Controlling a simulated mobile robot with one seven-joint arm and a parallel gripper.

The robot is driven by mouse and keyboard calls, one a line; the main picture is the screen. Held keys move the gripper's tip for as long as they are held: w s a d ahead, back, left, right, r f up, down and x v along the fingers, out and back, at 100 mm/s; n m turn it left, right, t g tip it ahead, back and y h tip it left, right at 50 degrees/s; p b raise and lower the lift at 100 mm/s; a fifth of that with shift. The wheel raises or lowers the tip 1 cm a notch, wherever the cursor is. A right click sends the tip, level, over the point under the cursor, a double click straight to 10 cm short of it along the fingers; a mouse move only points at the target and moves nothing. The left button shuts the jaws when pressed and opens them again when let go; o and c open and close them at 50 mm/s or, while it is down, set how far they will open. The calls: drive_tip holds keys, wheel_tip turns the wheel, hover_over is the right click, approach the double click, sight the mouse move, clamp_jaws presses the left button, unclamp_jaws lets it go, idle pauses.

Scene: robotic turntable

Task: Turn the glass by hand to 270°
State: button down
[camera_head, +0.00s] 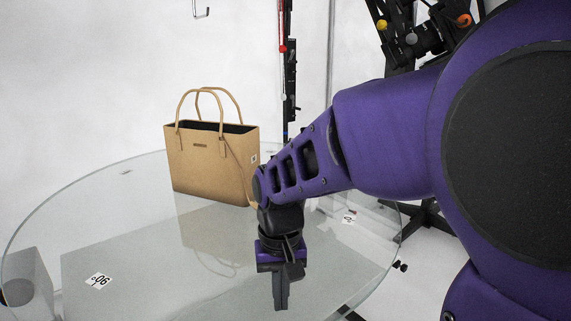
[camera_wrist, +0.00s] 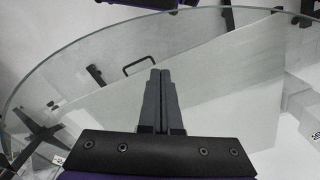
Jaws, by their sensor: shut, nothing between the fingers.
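The round glass turntable (camera_head: 140,250) fills the lower left of the head view, and its curved edge also shows in the wrist view (camera_wrist: 60,45). A label reading 90° (camera_head: 98,281) lies near its front left, and another small label (camera_head: 348,219) is near the right rim. My gripper (camera_head: 281,306) points down over the front right part of the glass, with its fingers together and empty. In the wrist view the closed fingers (camera_wrist: 160,75) show over the glass. I cannot tell whether the fingertips touch the glass.
A tan handbag (camera_head: 212,165) with two handles stands upright on the glass, behind and left of my gripper. A black vertical stand (camera_head: 291,70) and camera gear (camera_head: 420,38) are behind the table. The front left of the glass is clear apart from the label.

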sight(197, 319)
drive_tip(key=shift+f, duration=0.25)
drive_tip(key=shift+a+r, duration=0.1)
drive_tip(key=shift+s+a+r+p, duration=0.1)
drive_tip(key=shift+s+a+p, duration=0.15)
drive_tip(key=shift+a, duration=0.55)
drive_tip(key=shift+s+a+p, duration=0.15)
drive_tip(key=shift+s+a, duration=0.1)
drive_tip(key=shift+a, duration=0.6)
drive_tip(key=shift+s+a, duration=0.1)
drive_tip(key=shift+a, duration=0.05)
drive_tip(key=shift+s+a+f+p, duration=0.15)
drive_tip(key=shift+s+a, duration=0.1)
drive_tip(key=shift+a, duration=0.6)
drive_tip(key=shift+s+a+f+p, duration=0.1)
drive_tip(key=shift+s+a+p, duration=0.1)
drive_tip(key=shift+a, duration=0.6)
drive_tip(key=shift+s+a+r+p, duration=0.1)
drive_tip(key=shift+s+a+p, duration=0.1)
drive_tip(key=shift+a, duration=0.65)
drive_tip(key=shift+s+a+r+p, duration=0.1)
drive_tip(key=shift+a+p, duration=0.1)
drive_tip(key=shift+a, duration=0.65)
drive_tip(key=shift+s+a+f+p, duration=0.15)
drive_tip(key=shift+a, duration=0.8)
drive_tip(key=shift+s+a+f+p, duration=0.1)
drive_tip(key=shift+a+p, duration=0.05)
drive_tip(key=shift+a, duration=0.8)
drive_tip(key=shift+a, duration=0.1)
